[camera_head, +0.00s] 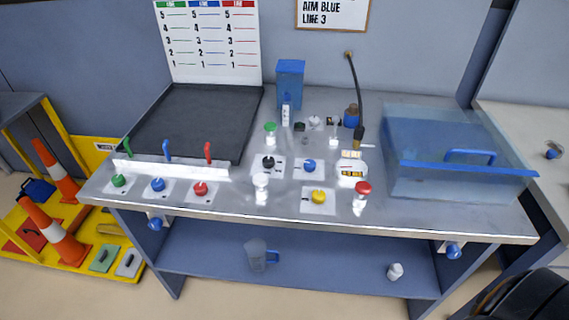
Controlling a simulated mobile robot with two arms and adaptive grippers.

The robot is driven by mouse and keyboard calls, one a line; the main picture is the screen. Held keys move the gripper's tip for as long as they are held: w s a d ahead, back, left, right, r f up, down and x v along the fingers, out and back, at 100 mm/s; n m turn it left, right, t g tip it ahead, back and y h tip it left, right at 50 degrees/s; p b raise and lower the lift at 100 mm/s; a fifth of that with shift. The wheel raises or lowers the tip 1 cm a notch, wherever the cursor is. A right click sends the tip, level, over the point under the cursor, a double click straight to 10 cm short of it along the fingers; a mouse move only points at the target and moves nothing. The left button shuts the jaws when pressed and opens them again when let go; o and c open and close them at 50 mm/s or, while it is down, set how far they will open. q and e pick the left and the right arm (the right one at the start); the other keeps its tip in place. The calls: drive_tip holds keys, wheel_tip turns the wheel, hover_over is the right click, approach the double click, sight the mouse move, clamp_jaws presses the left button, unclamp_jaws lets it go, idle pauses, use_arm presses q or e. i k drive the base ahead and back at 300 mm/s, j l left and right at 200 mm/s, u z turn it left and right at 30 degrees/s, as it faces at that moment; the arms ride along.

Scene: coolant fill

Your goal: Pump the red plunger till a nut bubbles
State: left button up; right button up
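A red-capped white plunger (362,188) stands upright on the workbench (420,215), right of the yellow knob. A similar green-capped piece (270,128) stands further back, and a plain white one (261,183) stands at the front. No nut can be made out clearly; several small parts (314,121) at the back middle are too small to tell. No bubbles are visible. Neither of my grippers is in view.
A black tray (190,110) lies at the left, behind green, blue and red levers (167,150). A blue translucent box (455,178) stands at the right. A black hose (357,85) rises mid-back. A pitcher (257,255) is on the lower shelf. Cones (52,235) stand left.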

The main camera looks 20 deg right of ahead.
sight(364, 187)
drive_tip(key=z, duration=1.35)
drive_tip(key=j+z, duration=0.3)
drive_tip(key=j, duration=0.15)
